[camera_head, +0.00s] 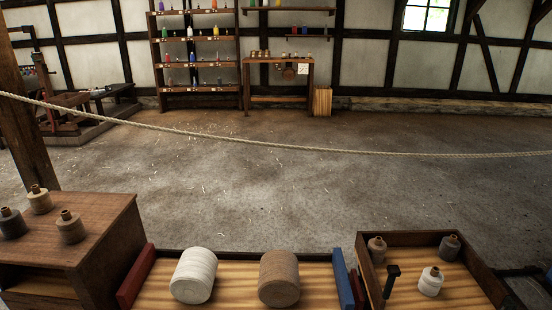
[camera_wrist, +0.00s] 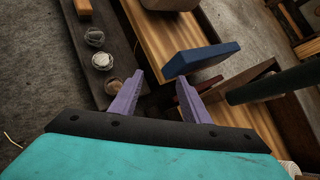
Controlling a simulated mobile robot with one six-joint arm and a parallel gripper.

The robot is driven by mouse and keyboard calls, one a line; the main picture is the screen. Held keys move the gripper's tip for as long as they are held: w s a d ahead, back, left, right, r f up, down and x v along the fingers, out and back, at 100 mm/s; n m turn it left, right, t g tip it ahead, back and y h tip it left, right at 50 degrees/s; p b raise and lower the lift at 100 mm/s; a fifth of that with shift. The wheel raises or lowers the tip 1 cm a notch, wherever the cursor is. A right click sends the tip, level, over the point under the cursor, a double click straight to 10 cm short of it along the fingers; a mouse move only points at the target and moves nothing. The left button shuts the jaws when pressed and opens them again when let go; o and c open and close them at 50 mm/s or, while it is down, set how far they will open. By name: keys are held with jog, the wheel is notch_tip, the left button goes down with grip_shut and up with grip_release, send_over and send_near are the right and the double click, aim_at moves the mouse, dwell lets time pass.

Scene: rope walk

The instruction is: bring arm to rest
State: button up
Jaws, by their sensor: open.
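My gripper (camera_wrist: 160,76) shows in the wrist view as two purple fingers on a black bar and a teal body. The fingers stand apart with nothing held between them. Beyond the fingertips are a blue block (camera_wrist: 200,59) and a dark red block (camera_wrist: 187,96), beside light slatted wood (camera_wrist: 168,38). I cannot tell whether the fingertips touch anything there. My gripper does not show in the head view.
A slatted tray (camera_head: 230,288) holds two large spools, white (camera_head: 194,276) and brown (camera_head: 279,279). A crate (camera_head: 407,239) on the right holds several small spools. A brown cabinet (camera_head: 105,215) stands left. A rope (camera_head: 240,138) crosses above the open floor (camera_head: 270,195).

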jog(key=s+a+r+n+g+p, duration=0.1)
jog(key=s+a+n+g+p, duration=0.4)
jog(key=a, duration=0.4)
jog(key=s+a+n+g+p, duration=0.3)
jog(key=s+a+n+p, duration=0.3)
jog(key=a, duration=0.4)
jog(key=s+a+r+n+g+h+p, duration=0.1)
jog(key=s+r+n+g+h+p, duration=0.2)
jog(key=s, duration=0.6)
jog(key=s+a+r+n+g+h+p, duration=0.1)
jog(key=s+r+n+g+h+p, duration=0.2)
jog(key=s+n+p, duration=0.5)
jog(key=shift+s+a+r+n, duration=0.2)
jog(key=shift+s+r+n, duration=0.2)
jog(key=shift+r+n, duration=0.45)
